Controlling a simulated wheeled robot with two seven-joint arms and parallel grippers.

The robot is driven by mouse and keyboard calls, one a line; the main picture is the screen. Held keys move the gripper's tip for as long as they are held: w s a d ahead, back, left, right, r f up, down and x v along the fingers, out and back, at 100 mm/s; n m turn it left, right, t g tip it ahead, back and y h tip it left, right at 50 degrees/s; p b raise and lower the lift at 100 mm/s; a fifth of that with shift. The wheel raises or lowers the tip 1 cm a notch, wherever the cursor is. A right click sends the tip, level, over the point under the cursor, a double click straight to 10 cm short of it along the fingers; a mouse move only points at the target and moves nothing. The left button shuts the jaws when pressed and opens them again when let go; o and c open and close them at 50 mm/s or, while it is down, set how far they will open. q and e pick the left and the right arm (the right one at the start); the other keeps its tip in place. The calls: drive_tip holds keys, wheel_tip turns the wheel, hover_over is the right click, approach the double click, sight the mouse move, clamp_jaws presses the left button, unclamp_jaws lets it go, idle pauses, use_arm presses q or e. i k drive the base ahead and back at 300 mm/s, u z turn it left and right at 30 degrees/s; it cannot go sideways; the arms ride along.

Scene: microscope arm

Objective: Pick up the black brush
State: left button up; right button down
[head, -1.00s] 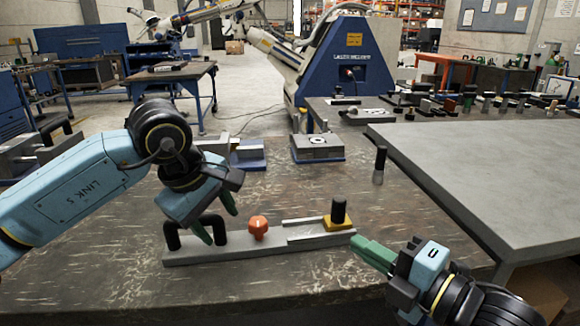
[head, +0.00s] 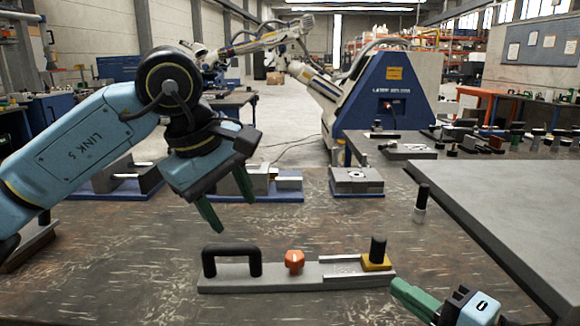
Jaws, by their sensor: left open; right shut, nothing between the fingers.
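The black brush (head: 421,199) has a black handle over a pale grey lower end. It stands upright on the worn worktable, right of centre, near the raised grey slab. My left gripper (head: 232,212) is open and empty, its green fingers pointing down above and behind the black handle of the grey fixture, well left of the brush. My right gripper (head: 403,289) is shut and empty at the lower right, in front of the brush and apart from it. Most of my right arm is outside the picture.
The grey fixture (head: 250,284) has a black handle (head: 231,252), an orange knob (head: 294,262) and a black post (head: 378,249) on a yellow block. The raised grey slab (head: 510,215) borders the right. Blocks on blue bases stand behind. The table between fixture and brush is clear.

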sight(419, 209)
drive_tip(key=k, duration=1)
